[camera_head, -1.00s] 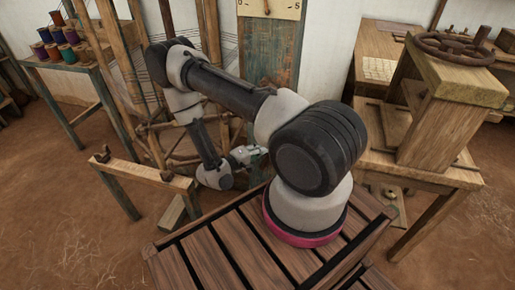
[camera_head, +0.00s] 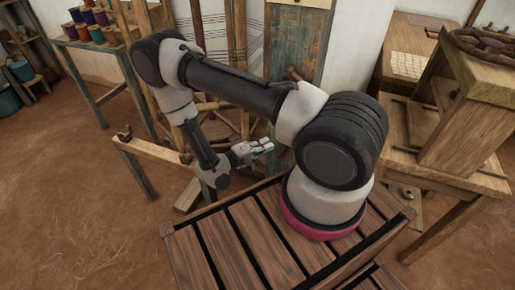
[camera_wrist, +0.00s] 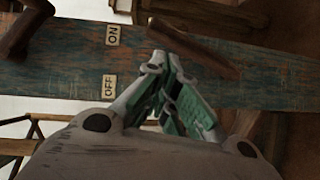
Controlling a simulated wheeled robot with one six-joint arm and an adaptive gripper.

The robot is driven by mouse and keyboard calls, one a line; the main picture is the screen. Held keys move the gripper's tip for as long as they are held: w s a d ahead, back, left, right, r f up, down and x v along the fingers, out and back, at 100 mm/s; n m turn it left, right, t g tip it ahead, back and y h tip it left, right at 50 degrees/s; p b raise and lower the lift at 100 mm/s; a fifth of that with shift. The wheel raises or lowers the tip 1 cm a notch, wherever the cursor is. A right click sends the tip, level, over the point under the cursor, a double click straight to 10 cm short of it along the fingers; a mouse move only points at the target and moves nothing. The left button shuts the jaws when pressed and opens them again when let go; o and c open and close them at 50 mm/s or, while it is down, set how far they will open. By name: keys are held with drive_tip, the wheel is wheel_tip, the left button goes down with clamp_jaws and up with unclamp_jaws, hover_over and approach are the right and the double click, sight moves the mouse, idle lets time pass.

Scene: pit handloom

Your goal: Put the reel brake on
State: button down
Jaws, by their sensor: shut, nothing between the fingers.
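In the wrist view a worn blue-green board (camera_wrist: 65,68) carries an ON label (camera_wrist: 113,35) and an OFF label (camera_wrist: 109,87). A brown wooden bar (camera_wrist: 200,49), which looks like the brake lever, slants across the board to the right of the labels. My gripper (camera_wrist: 162,66) is shut and empty, its tips close to the bar's left end; whether they touch it I cannot tell. In the head view the board (camera_head: 302,50) stands behind my arm, with a brown peg (camera_head: 294,74) on it. My gripper (camera_head: 262,147) is low in front of the board.
Another dark wooden piece (camera_wrist: 24,27) crosses the board's left end. A low wooden rail (camera_head: 150,150) stands left of my gripper. A slatted wooden surface (camera_head: 235,245) lies under my arm's base. A wooden stand (camera_head: 465,125) is at right, and a spool table (camera_head: 85,45) at far left.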

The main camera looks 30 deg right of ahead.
drive_tip(key=shift+s+a+r, duration=0.15)
drive_tip(key=shift+a, duration=1.9)
